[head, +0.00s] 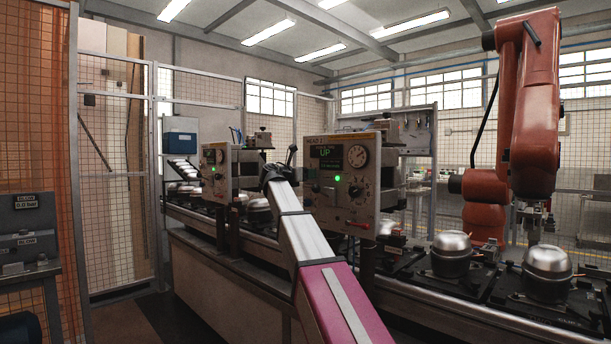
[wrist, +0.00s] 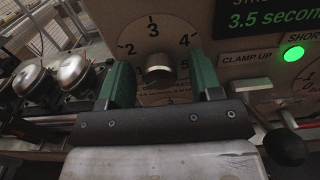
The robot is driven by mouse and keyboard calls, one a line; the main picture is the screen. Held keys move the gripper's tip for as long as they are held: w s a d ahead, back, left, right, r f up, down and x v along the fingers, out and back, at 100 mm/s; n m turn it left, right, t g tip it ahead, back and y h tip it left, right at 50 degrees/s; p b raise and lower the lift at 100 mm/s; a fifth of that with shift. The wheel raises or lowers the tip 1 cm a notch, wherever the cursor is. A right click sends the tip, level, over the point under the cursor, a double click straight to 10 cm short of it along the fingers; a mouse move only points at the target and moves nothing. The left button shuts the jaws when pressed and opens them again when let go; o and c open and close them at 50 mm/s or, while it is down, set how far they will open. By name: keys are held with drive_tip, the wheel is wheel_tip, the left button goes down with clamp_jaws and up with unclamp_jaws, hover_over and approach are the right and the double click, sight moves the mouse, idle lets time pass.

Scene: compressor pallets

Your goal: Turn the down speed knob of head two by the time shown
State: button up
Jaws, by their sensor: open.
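In the wrist view a round dark knob (wrist: 159,68) with a metallic rim sits on a pale dial with printed numbers; 2, 3 and 4 are readable. My gripper (wrist: 162,82) is open, with one green finger on each side of the knob; I cannot tell whether either touches it. The knob's pointer is not clear. A display (wrist: 265,15) reads 3.5 seconds, its end cut off. In the head view the nearer head (head: 343,185) has a display showing UP and a lit green lamp. My gripper's fingers are hard to make out there, and which head's knob they straddle is unclear.
A black ball-ended lever (wrist: 284,147) stands right of the fingers, near the green lamp (wrist: 293,53). Another head (head: 217,172) stands farther left. Silver compressors (head: 452,252) line the conveyor. An orange robot arm (head: 527,120) stands at the right, and mesh fencing (head: 125,170) at the left.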

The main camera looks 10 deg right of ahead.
drive_tip(key=c, duration=0.9)
drive_tip(key=shift+c, duration=0.2)
